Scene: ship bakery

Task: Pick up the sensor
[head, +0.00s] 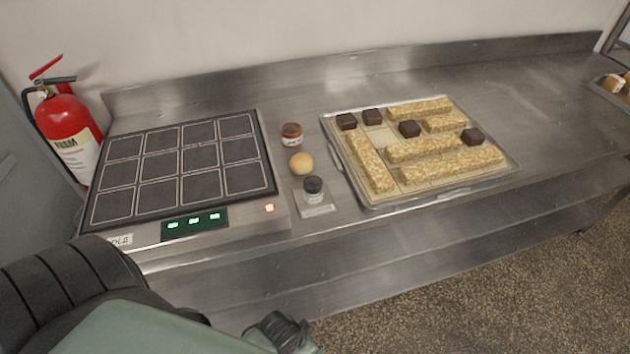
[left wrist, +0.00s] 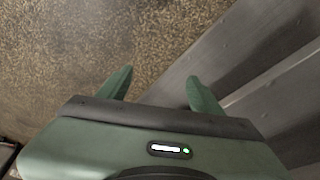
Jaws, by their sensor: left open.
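A small clear container with a black top (head: 314,188) stands on the steel counter, between the black grid panel and the tray, just behind a small label plate (head: 318,211). It may be the sensor, but I cannot tell for sure. Behind it are a tan ball (head: 301,163) and a small jar with a brown lid (head: 291,135). My left gripper (left wrist: 155,80) is open and empty in the left wrist view, with floor and the counter's steel side beyond its fingers. In the head view my left arm is low at the left, in front of the counter. My right gripper is not in view.
A black grid panel (head: 180,165) with green displays sits at the left. A clear tray (head: 400,203) of oat bars and dark cubes is to the right. A red fire extinguisher (head: 68,125) stands at far left. The counter's right part (head: 540,110) is mostly clear.

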